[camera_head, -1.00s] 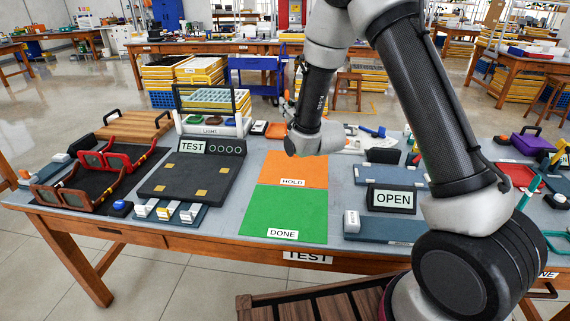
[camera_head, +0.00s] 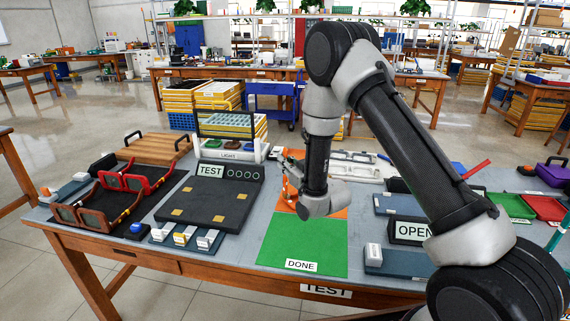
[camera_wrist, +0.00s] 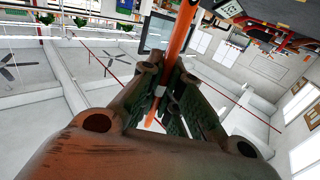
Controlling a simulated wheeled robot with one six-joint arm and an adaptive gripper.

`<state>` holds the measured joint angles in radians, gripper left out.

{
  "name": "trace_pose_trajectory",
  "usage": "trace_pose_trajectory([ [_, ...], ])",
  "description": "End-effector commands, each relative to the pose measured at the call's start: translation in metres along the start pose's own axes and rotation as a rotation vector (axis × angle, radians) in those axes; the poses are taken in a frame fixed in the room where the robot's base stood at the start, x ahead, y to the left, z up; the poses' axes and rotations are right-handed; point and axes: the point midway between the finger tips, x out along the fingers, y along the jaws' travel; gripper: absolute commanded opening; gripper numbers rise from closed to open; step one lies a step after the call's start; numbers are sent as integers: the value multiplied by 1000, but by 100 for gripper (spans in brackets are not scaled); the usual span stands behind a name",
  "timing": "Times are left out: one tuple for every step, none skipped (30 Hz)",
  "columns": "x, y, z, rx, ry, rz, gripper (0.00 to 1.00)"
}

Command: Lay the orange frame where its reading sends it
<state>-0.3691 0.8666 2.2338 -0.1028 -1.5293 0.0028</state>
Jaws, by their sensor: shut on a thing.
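My gripper (camera_wrist: 165,95) is shut on an orange bar, part of the orange frame (camera_wrist: 182,35), in the wrist view. The rest of the frame is cut off or hidden there. In the head view my gripper (camera_head: 290,172) is beyond my wrist, above the back of the orange mat (camera_head: 340,212), and orange shows beside it. My arm hides much of this mat. The green DONE mat (camera_head: 305,238) lies clear in front of it. The dark test board (camera_head: 208,205) has a TEST sign (camera_head: 210,171) with unlit-looking round marks beside it.
A red frame (camera_head: 150,180) and a brown frame (camera_head: 68,214) stand on a black mat at left. A LIGHT stand (camera_head: 228,155) is behind the test board. An OPEN sign (camera_head: 412,231) stands right of the green mat, partly behind my arm.

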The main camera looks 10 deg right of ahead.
Motion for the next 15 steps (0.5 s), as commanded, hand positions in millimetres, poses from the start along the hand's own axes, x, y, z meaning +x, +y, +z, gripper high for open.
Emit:
trace_pose_trajectory([
  [0,0,0,0,2,0,0],
  [0,0,0,-1,2,0,0],
  [0,0,-1,-1,2,0,0],
  [0,0,-1,-1,2,0,0],
  [0,0,-1,-1,2,0,0],
  [0,0,0,-1,1,0,0],
  [0,0,0,0,1,0,0],
  [0,0,1,0,1,0,0],
  [0,0,2,0,1,0,0],
  [0,0,3,0,0,0,0],
  [0,0,3,0,0,0,11],
  [0,0,3,0,0,0,18],
  [0,0,3,0,0,0,24],
  [0,0,3,0,0,0,27],
  [0,0,2,0,0,0,27],
])
